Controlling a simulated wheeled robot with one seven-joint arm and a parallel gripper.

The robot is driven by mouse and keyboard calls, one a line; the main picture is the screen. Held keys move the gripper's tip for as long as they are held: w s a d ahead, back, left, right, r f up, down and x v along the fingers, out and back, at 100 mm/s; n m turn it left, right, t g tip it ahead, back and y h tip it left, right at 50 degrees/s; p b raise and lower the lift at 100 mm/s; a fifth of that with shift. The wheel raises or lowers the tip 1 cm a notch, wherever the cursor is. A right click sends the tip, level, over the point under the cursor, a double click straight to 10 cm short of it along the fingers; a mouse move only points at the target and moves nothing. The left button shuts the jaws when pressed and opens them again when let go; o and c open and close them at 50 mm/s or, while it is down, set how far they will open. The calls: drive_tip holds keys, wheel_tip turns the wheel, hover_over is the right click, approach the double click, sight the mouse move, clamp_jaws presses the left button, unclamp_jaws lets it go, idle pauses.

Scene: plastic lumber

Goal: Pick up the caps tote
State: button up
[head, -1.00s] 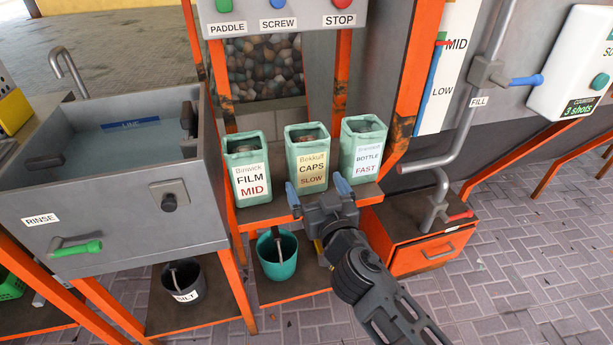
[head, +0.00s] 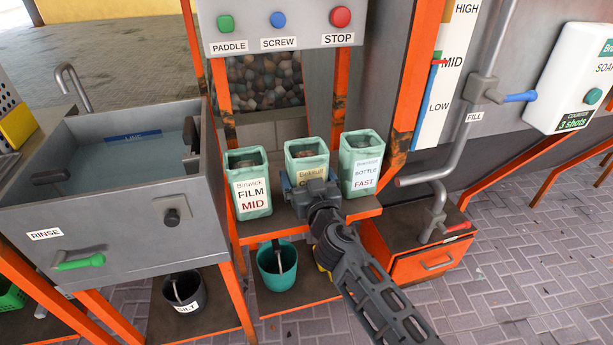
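The caps tote (head: 306,161) is a pale green open-topped box with a cream label, upright in the middle of a row of three on a shelf. My gripper (head: 309,183) is in front of it, with a blue fingertip near each side of its front. The fingers look spread about as wide as the tote. Whether they touch it cannot be told. My gripper hides the lower label and lower front.
The film tote (head: 249,180) stands close on the left and the bottle tote (head: 361,162) close on the right. A control panel (head: 281,28) hangs above, behind them. A teal bucket (head: 279,268) is below the shelf. A grey sink (head: 110,215) is at left.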

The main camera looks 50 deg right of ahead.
drive_tip(key=shift+c, duration=0.4)
drive_tip(key=c, duration=0.9)
